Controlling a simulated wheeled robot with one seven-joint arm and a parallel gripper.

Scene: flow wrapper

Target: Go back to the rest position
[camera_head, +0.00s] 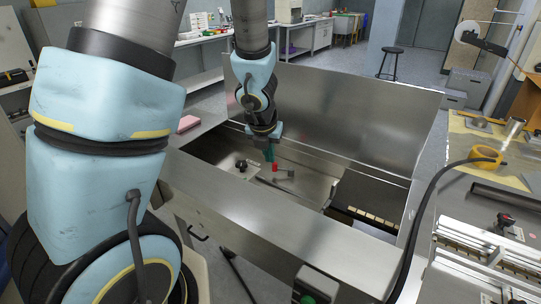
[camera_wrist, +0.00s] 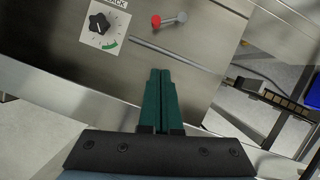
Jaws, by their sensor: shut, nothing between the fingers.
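My gripper (camera_wrist: 161,82) is shut, its two green fingers pressed together with nothing between them. In the wrist view it points at a metal panel with a black dial knob (camera_wrist: 100,22) and a red-tipped lever (camera_wrist: 168,19); the fingertips are below and apart from the lever in the picture. In the head view my gripper (camera_head: 269,152) hangs over the metal trough of the machine, close to the red lever tip (camera_head: 275,168). The black knob (camera_head: 241,165) shows to its left. Whether the fingers touch anything there is hard to tell in the head view.
A raised steel cover (camera_head: 340,105) stands behind the gripper. A steel front ledge (camera_head: 270,205) lies before it. A pink block (camera_head: 188,123) rests at the left. A black cable (camera_head: 425,195) and a yellow tape roll (camera_head: 487,156) are at right.

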